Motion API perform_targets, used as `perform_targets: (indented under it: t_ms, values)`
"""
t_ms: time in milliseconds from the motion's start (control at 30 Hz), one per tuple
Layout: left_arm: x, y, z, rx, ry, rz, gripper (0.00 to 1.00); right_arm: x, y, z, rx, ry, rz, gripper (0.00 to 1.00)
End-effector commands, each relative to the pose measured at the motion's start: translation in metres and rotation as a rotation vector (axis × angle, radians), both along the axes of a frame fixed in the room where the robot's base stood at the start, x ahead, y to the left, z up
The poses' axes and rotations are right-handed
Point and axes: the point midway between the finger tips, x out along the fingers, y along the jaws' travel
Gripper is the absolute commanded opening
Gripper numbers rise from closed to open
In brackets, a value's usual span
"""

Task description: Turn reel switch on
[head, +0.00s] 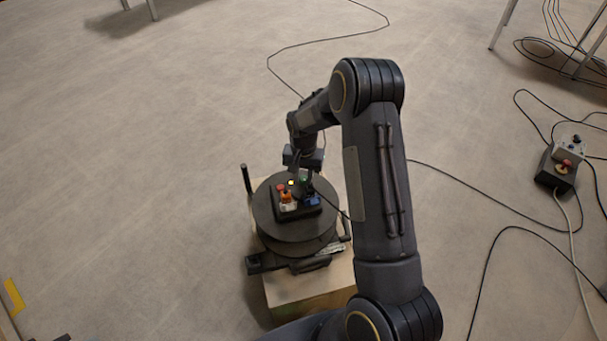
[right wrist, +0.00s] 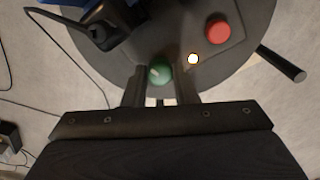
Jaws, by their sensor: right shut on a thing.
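The round dark cable reel (head: 268,222) stands with a control panel on its top. In the right wrist view, a green round switch knob (right wrist: 160,73) with a pale mark sits at the panel's near edge. My right gripper (right wrist: 160,88) has its fingers on either side of the knob and is shut on it. In the head view my right gripper (head: 304,173) reaches down to the panel from above, and the knob is partly hidden. My left gripper is out of view.
A red button (right wrist: 218,31) and a black plug with its cable (right wrist: 98,34) sit close to the fingers. A dark handle (right wrist: 283,64) sticks out from the reel. The reel rests on a pale wooden box (head: 305,295). Cables and a second control box (head: 556,170) lie at right.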

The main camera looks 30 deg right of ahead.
Motion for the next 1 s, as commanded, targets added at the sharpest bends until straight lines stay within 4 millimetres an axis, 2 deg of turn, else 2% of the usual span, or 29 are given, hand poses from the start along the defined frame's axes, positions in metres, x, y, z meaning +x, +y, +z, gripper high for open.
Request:
perform_targets:
  t_ms: [400,900,933,1000]
  values:
    - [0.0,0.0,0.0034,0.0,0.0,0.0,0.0,-0.0003,0.0,0.0,0.0,0.001,-0.161,0.02]
    - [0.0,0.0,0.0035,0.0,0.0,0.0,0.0,-0.0003,0.0001,-0.0002,0.0,0.001,-0.176,0.02]
    - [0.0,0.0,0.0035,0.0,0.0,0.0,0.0,-0.0003,0.0001,-0.0002,0.0,0.001,-0.176,0.29]
    - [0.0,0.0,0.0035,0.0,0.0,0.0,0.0,-0.0002,0.0001,-0.0002,0.0,0.001,-0.176,0.38]
